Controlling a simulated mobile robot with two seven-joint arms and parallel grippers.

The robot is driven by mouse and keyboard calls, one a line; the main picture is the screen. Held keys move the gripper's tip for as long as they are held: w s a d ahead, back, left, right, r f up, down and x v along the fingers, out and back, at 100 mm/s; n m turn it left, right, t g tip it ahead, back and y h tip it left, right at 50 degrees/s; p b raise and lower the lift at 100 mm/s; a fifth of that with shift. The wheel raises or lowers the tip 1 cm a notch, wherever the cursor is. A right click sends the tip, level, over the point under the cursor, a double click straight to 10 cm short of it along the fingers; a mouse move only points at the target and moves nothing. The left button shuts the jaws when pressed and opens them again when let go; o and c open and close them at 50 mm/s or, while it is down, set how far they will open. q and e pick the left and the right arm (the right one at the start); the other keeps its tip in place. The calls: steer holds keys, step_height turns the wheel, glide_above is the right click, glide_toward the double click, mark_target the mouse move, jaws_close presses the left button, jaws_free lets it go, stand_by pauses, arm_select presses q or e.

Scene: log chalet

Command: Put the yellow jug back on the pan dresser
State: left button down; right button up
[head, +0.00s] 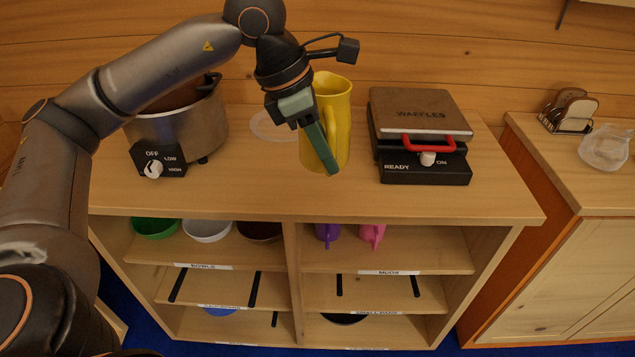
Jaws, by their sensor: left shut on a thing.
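The yellow jug (338,117) is upright at the middle of the wooden dresser's top (250,190), between a slow cooker and a waffle maker. My left gripper (326,158) reaches it from above and is shut on it, with a green finger lying across the jug's left front. The finger hides part of the jug. I cannot tell whether the jug's base touches the top or is slightly above it. My right gripper is not in view.
The slow cooker (188,125) stands left and the waffle maker (420,135) right of the jug. A pale clear dish (270,128) lies behind the gripper. Bowls and mugs sit on labelled shelves below. The top's front strip is clear. A toast rack (570,110) stands on the right cabinet.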

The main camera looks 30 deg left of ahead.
mark_target(346, 127)
arm_select(q)
steer(key=w+n+y+b, duration=0.1)
steer(key=w+n, duration=0.2)
steer(key=n, duration=0.1)
steer(key=w+a+f+n+t+y+b, duration=0.1)
steer(key=w+n+y, duration=0.1)
steer(key=w+n, duration=0.1)
steer(key=w+a+n+y, duration=0.1)
steer(key=w+n, duration=0.2)
steer(key=n, duration=0.2)
steer(key=shift+w+f+t+b, duration=0.2)
steer(key=shift+w+t+b, duration=0.1)
steer(key=shift+b, duration=0.1)
steer(key=x, duration=0.9)
steer(key=shift+w+d+p, duration=0.3)
steer(key=shift+w+d, duration=0.05)
steer(key=shift+w, duration=0.15)
steer(key=shift+f, duration=0.35)
